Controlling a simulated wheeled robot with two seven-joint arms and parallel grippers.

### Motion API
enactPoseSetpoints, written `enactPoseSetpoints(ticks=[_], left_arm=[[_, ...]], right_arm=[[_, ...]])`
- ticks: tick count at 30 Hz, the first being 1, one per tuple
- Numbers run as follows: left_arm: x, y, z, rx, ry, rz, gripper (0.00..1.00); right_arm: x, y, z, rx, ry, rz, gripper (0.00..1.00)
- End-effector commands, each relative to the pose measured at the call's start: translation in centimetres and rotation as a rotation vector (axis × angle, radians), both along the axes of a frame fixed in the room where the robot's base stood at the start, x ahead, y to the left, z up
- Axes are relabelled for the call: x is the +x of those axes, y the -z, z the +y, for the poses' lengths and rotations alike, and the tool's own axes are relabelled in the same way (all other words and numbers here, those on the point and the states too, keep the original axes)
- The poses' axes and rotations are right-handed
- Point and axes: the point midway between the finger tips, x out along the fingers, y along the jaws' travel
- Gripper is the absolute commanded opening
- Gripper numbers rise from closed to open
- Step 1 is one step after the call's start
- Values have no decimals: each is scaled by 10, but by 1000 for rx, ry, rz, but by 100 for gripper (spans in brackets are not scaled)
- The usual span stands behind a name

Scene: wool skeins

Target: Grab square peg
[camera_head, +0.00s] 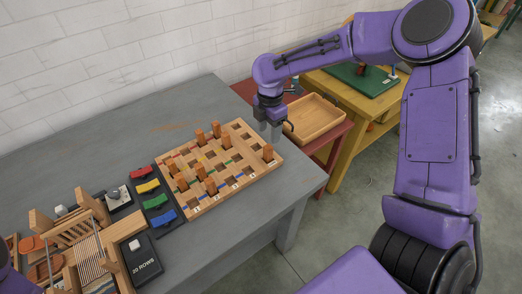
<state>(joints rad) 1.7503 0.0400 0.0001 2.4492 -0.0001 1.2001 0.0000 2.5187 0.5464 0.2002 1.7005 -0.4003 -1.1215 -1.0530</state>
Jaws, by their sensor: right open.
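A wooden peg board (232,185) with a grid of square recesses lies on the grey table. Several brown square pegs stand upright in it, among them one at its right side (268,153) and one near its back edge (216,129). My right gripper (270,133) points down by the board's far right corner, above and behind the right-side peg and apart from it. It is open, and I see nothing held in it; its fingertips are small in view. My left gripper is not in view.
A dark strip with red, yellow, green and blue pieces (155,201) lies left of the board. A small wooden loom (85,245) and a black "20 ROWS" card (142,262) are at front left. An empty wooden tray (314,118) sits on a red table behind right. The grey table (240,238) is clear in front.

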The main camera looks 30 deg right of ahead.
Motion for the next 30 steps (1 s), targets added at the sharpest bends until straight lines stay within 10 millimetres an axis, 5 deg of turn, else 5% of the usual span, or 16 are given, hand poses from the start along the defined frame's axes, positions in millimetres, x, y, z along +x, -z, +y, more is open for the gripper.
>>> enactPoseSetpoints(ticks=[16, 25, 30], left_arm=[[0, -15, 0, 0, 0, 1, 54], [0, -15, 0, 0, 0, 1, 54], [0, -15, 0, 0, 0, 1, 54]], right_arm=[[-3, 88, 7, 0, 1, 5, 55], [-2, 97, 8, -1, 0, 1, 55], [-2, 97, 8, -1, 0, 1, 1]])
